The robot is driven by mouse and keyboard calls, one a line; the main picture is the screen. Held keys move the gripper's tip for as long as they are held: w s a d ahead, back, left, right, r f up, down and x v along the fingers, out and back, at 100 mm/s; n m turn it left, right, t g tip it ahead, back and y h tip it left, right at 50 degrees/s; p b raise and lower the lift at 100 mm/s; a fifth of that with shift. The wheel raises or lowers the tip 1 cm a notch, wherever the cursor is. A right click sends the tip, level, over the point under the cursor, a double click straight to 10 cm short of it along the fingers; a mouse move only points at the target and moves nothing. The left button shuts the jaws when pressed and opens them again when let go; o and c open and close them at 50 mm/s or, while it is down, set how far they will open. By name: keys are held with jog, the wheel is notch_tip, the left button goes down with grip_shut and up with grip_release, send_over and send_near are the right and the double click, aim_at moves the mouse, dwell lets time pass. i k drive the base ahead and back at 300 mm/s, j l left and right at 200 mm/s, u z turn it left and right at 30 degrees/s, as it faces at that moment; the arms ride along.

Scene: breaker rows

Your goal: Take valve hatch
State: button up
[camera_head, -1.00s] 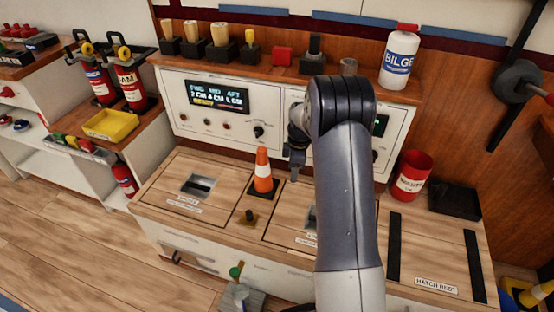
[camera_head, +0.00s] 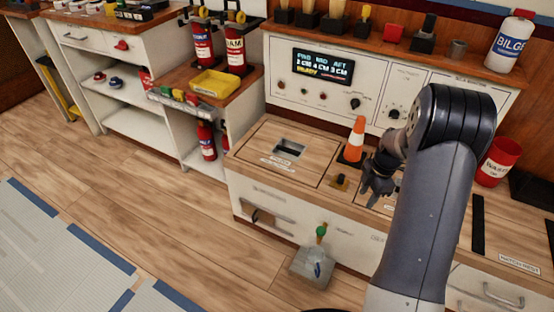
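Two wooden hatches are set in the counter top. The left hatch (camera_head: 250,143) lies flat, with a recessed dark grip (camera_head: 290,146) and a small label too blurred to read. The other hatch (camera_head: 384,205) is mostly hidden behind my arm, so I cannot tell which one is the valve hatch. My gripper (camera_head: 376,188) hangs over the counter just right of the orange cone (camera_head: 357,139), near the second hatch. It appears to hold nothing, but its finger gap is too small and dark to judge.
The cone and a small dark knob (camera_head: 341,181) stand between the hatches. A control panel (camera_head: 322,69) rises behind. A hatch rest area (camera_head: 510,235) lies at the right. A grey block with a green-topped valve (camera_head: 312,262) stands in front. The floor (camera_head: 150,215) at left is open.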

aim_at(304, 157)
jog(key=i+j+z, duration=0.1)
jog(key=j+z, duration=0.3)
jog(key=j, duration=0.75)
jog(key=k+j+z, duration=0.1)
jog(key=j+z, duration=0.3)
jog(key=j, duration=0.7)
jog(key=i+j+z, duration=0.1)
jog(key=i+j, duration=0.15)
jog(key=i+j+z, duration=0.15)
jog(key=j, duration=0.25)
jog(key=i+j+z, duration=0.1)
jog(key=i+j, duration=0.15)
jog(key=i+j+z, duration=0.1)
jog(key=j, duration=0.35)
jog(key=i, duration=0.1)
